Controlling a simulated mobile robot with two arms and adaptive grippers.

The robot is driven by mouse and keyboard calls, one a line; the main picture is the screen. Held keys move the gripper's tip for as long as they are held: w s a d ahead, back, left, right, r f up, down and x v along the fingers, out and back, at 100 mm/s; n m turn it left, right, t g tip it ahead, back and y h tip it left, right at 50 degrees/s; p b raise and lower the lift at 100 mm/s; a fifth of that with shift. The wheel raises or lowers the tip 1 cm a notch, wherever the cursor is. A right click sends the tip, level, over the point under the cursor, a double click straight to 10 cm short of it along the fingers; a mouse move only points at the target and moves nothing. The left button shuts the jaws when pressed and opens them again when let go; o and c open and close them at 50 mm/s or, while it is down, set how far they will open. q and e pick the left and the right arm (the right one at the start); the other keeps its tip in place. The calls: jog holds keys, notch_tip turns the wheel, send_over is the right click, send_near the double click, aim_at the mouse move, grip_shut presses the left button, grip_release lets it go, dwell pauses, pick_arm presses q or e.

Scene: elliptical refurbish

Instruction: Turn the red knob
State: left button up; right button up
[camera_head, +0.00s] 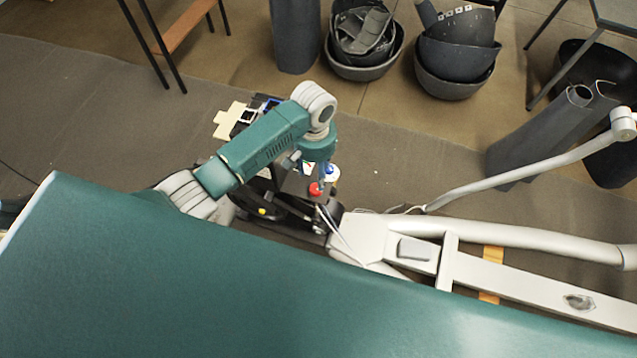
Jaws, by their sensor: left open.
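The red knob (316,188) is a small round red piece near the centre of the head view, on the dark front part of the elliptical machine (361,235). My left gripper (322,178) hangs down from the teal arm right at the knob and partly covers the area around it. Its fingers are open; they are small here, and I cannot tell whether they touch the knob. A small blue and white part shows just right of the knob. My right gripper is not in view.
The machine's pale bars (520,230) reach to the right. A small yellow part (262,211) shows left of the knob. Dark bowls (455,60), a grey cylinder (295,35) and grey tubes (550,130) stand farther back. Bare floor lies between them and the machine.

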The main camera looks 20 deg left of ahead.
aim_at(316, 189)
pick_arm(q)
jog(key=f, duration=1)
jog(key=shift+w+a, duration=0.1)
jog(key=shift+w, duration=0.2)
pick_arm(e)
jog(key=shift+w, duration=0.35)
pick_arm(q)
jog(key=c, duration=1.1)
jog(key=shift+c, duration=0.2)
